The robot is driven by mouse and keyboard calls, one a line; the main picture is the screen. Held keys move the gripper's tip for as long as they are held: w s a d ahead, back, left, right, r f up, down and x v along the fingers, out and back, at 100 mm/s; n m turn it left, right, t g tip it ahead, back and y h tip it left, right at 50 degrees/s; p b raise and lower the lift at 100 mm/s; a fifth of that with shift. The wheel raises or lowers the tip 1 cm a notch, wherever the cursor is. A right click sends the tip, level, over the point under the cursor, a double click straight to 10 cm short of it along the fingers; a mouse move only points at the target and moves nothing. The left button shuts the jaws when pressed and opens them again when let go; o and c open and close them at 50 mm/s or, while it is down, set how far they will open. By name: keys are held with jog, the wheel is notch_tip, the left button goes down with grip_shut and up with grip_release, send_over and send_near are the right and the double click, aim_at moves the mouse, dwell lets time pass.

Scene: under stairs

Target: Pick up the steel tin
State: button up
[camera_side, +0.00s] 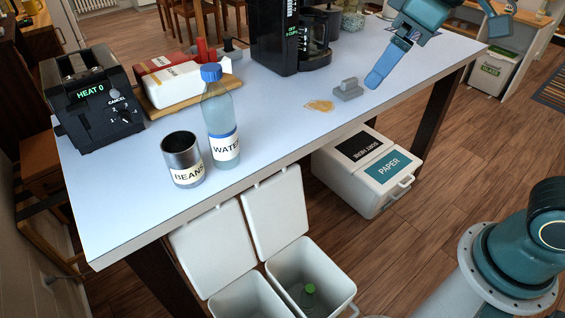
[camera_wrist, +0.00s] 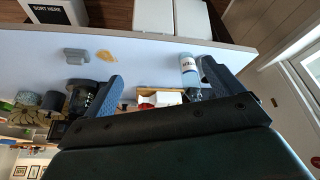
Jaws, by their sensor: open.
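The steel tin (camera_side: 182,160), an open-topped metal can with a white BEANS label, stands upright near the table's front edge in the side view. My gripper (camera_side: 382,67) is above the far right part of the table, well away from the tin. In the wrist view my gripper (camera_wrist: 160,74) has its two fingers wide apart with nothing held between them.
A water bottle (camera_side: 220,118) stands close beside the tin, to its right. A black toaster (camera_side: 97,105), a wooden tray (camera_side: 158,110) with packages, a coffee machine (camera_side: 276,40), a grey block (camera_side: 348,90) and a brown spill (camera_side: 319,105) are also on the table.

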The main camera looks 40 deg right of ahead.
jog(key=w+a+n+g, duration=0.1)
jog(key=w+a+n, duration=0.2)
jog(key=w+a, duration=0.6)
jog(key=n+g, duration=0.2)
jog(key=n, duration=0.2)
send_near(182, 158)
jog(key=w+f, duration=0.4)
jog(key=f, duration=0.1)
jog(key=shift+w+d+f+g, duration=0.15)
jog(key=shift+d+f+g, duration=0.15)
jog(key=shift+w+a+f, duration=0.1)
jog(key=shift+a+f, duration=0.05)
jog(key=shift+f, duration=1.1)
jog(key=shift+f, duration=0.1)
jog(key=shift+w+a+f, duration=0.1)
jog(key=shift+a+f, duration=0.05)
jog(key=shift+f, duration=1.05)
jog(key=shift+w+a+f, duration=0.1)
jog(key=shift+f, duration=1.1)
